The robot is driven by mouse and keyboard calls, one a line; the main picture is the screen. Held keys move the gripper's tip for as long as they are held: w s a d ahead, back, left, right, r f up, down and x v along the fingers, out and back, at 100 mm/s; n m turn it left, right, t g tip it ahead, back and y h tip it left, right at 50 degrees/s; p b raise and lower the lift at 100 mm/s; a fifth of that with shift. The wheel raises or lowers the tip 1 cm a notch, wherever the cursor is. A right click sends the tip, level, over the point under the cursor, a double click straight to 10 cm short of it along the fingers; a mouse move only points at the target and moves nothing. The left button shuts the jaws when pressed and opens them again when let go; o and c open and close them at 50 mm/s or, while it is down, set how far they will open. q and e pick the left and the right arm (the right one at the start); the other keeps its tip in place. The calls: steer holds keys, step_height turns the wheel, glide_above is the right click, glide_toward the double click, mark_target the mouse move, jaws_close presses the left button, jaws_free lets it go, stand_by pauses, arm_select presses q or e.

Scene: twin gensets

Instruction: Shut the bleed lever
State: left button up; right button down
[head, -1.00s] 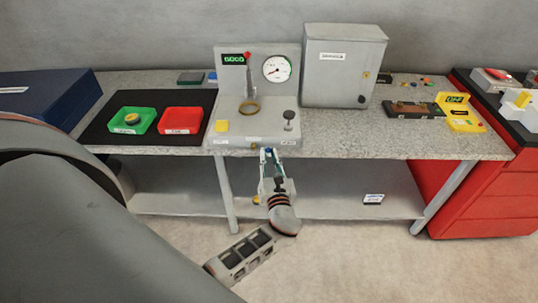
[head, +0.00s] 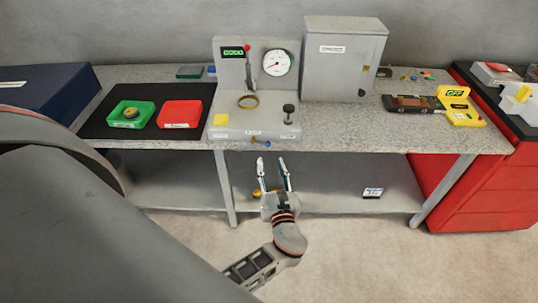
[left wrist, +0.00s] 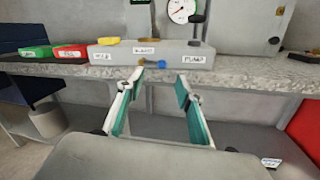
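The bleed lever is a small blue handle (head: 267,142) beside a brass fitting, low on the front of the grey gauge bench unit (head: 230,133). In the left wrist view the blue handle (left wrist: 161,64) lies to the right of the brass fitting (left wrist: 148,63), under a small blurred label; it looks roughly sideways. My left gripper (head: 272,168) is in front of and below the lever, apart from it. Its two fingers are spread with nothing between them, and in the left wrist view the gripper (left wrist: 160,82) points toward the lever. My right gripper is not in view.
The unit carries a gauge (head: 277,62), a red-tipped lever (head: 248,52), a brass ring (head: 248,102) and a black knob (head: 289,108). The bench edge (left wrist: 230,70) lies just above my fingers. A lower shelf (head: 335,195) is beneath. Green and red trays stand left.

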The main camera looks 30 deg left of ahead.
arm_select(q)
steer(key=shift+v, duration=2.35)
steer(key=s+f+n+g+h, duration=0.1)
steer(key=s+f+n+h, duration=0.2)
steer(key=f+n, duration=0.15)
steer(key=s+d+f+n+g+h, duration=0.1)
steer(key=s+f+n+g+h, duration=0.15)
steer(key=f, duration=0.35)
steer(key=s+f+n+g+h, duration=0.1)
steer(key=s+f+n+h, duration=0.25)
steer(key=f, duration=0.25)
steer(key=s+d+r+n+h, duration=0.1)
steer(key=s+d+n+h, duration=0.2)
steer(key=n, duration=0.4)
steer(key=s+d+r+n+t+h, duration=0.1)
steer(key=s+d+r+n+h, duration=0.1)
steer(key=n, duration=0.6)
steer(key=shift+s+d+h, duration=0.35)
steer(key=shift+d+h, duration=0.35)
steer(key=shift+d, duration=0.45)
steer(key=shift+r, duration=0.1)
